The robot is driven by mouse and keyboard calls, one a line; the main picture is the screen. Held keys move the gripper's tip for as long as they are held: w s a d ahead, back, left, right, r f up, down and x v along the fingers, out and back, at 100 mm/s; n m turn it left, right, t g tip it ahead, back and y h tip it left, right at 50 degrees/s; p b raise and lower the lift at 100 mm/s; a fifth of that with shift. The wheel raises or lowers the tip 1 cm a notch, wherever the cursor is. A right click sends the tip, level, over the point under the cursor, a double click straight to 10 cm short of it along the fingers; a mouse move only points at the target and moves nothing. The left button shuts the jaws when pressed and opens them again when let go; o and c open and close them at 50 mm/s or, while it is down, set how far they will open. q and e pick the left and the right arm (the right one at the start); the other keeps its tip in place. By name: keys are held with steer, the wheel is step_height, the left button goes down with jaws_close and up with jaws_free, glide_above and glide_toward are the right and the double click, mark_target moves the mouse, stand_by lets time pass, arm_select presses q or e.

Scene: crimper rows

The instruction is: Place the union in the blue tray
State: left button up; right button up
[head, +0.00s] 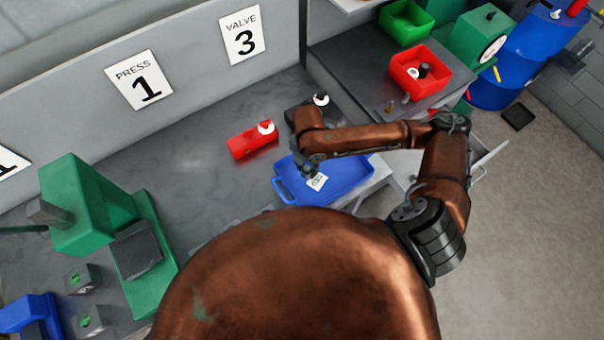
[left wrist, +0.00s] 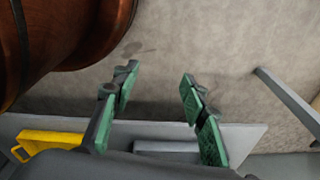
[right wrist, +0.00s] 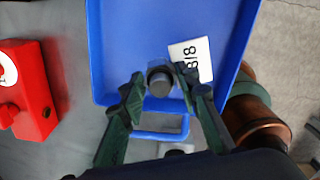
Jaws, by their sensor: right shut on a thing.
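The blue tray (head: 352,183) lies at the front edge of the bench in the head view, and it fills the middle of the right wrist view (right wrist: 125,35). A white label (right wrist: 192,60) lies in it. My right gripper (right wrist: 160,88) is shut on a grey cylindrical piece, seemingly the union (right wrist: 160,77), over the near end of the tray. Whether the piece touches the tray floor, I cannot tell. In the head view the right gripper (head: 310,166) hides the piece. My left gripper (left wrist: 158,95) is open and empty, seen only in the left wrist view.
A red block (head: 240,149) with a white disc stands left of the tray. A red bin (head: 420,78) and a green bin (head: 405,22) are at the back right. A green press (head: 80,205) stands at left. A yellow object (left wrist: 50,138) shows near my left gripper.

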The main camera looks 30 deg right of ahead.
mark_target(302, 173)
steer(key=shift+w+a+f, duration=0.35)
steer(key=shift+w+f, duration=0.25)
steer(key=shift+f, duration=0.2)
steer(key=shift+a+f, duration=0.25)
steer(key=shift+f, duration=0.15)
step_height(302, 173, down, 2)
steer(key=shift+w+f, duration=0.15)
steer(key=shift+f, duration=0.3)
steer(key=o, duration=0.8)
steer(key=shift+f, duration=0.15)
steer(key=o, duration=0.5)
arm_select(q)
steer(key=s, duration=0.2)
steer(key=shift+s+a+r, duration=0.15)
steer(key=shift+s, duration=0.15)
